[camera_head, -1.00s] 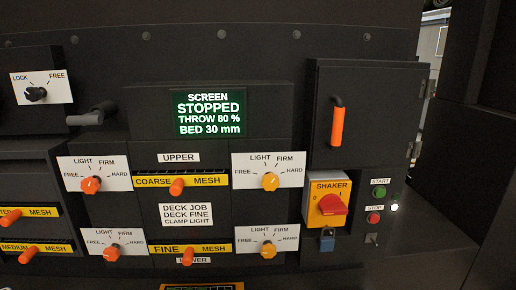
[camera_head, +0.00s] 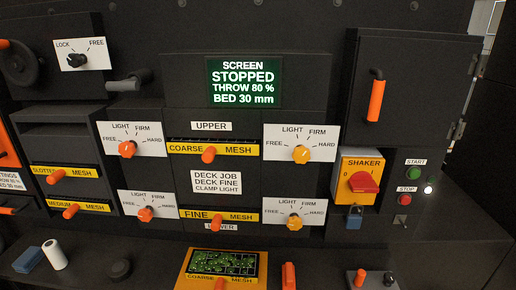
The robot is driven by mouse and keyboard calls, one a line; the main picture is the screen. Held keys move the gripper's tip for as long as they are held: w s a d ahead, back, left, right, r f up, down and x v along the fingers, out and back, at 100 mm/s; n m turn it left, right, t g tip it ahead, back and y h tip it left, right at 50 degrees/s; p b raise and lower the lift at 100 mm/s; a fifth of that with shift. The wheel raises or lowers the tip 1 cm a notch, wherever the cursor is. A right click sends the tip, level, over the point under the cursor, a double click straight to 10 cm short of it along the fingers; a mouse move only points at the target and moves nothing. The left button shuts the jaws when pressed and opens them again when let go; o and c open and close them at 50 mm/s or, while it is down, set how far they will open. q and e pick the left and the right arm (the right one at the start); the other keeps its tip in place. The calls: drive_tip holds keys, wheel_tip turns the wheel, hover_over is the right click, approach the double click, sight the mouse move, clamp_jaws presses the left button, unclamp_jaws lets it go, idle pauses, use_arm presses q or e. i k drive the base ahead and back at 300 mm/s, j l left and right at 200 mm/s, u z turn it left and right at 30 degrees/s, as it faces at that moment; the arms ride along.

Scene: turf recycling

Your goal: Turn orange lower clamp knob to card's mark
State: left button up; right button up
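The orange lower clamp knob (camera_head: 145,214) sits on a white dial plate (camera_head: 130,204) marked FREE, LIGHT, FIRM and HARD, left of the FINE MESH drawer front (camera_head: 236,216). Its pointer is too small to read surely. The white job card (camera_head: 216,187) between the drawers reads DECK JOB, DECK FINE, CLAMP LIGHT. An orange upper clamp knob (camera_head: 128,149) is above it. Yellow-orange clamp knobs, upper (camera_head: 301,154) and lower (camera_head: 295,221), are on the right. Neither of my grippers is in view.
The green screen (camera_head: 244,82) reads STOPPED. The red shaker switch (camera_head: 364,182) has a blue padlock (camera_head: 354,217) below it. A ledge in front holds a yellow COARSE drawer (camera_head: 196,269), a white roll (camera_head: 54,254) and a blue block (camera_head: 28,259).

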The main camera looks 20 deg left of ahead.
sight(145, 215)
drive_tip(key=u, duration=1.45)
drive_tip(key=k+j, duration=0.05)
